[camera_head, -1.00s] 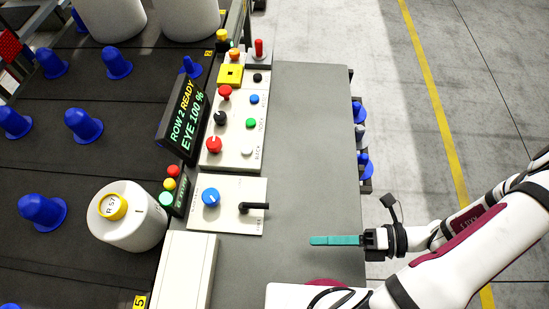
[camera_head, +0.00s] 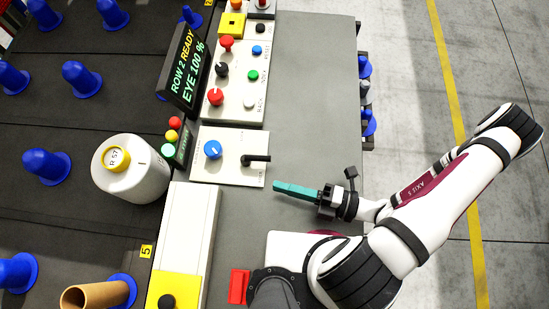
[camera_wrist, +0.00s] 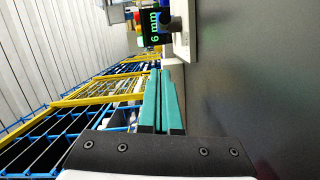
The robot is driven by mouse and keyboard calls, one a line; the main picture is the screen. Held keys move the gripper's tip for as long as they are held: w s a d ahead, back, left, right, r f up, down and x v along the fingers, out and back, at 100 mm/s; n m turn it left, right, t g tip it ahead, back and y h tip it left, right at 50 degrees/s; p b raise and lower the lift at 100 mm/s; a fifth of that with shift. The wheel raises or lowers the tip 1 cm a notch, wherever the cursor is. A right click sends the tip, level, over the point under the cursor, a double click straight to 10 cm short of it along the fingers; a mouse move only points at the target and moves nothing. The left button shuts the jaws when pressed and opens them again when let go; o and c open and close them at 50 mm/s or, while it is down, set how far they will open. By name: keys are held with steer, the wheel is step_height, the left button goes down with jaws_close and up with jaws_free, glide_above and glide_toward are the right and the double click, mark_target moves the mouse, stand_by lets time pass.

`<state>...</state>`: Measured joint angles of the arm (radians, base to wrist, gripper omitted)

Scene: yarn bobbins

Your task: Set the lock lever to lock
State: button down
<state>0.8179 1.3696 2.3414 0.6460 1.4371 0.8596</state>
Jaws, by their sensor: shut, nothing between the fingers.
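The lock lever (camera_head: 256,160) is a black handle on a pale panel (camera_head: 228,172), to the right of a blue knob (camera_head: 212,150). Its arm points right in the head view. My gripper (camera_head: 276,187) has teal fingers that are shut and empty. Its tips are apart from the lever, a little below and to the right of it in the head view. In the wrist view the shut teal fingers (camera_wrist: 163,75) point toward the panel's edge and a small green-lit display (camera_wrist: 154,28). The lever's markings are too small to read.
A panel (camera_head: 237,85) with several coloured knobs and buttons lies beyond the lever panel. A display (camera_head: 188,65) reads "ROW 2 READY EYE 100 %". A white bobbin (camera_head: 135,170) stands at left. The grey tabletop (camera_head: 315,90) on the right is clear.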

mark_target(257, 160)
steer(key=x, duration=0.3)
steer(key=shift+w+f, duration=0.1)
steer(key=shift+w, duration=0.15)
steer(key=shift+w+f, duration=0.2)
steer(key=shift+w, duration=1.5)
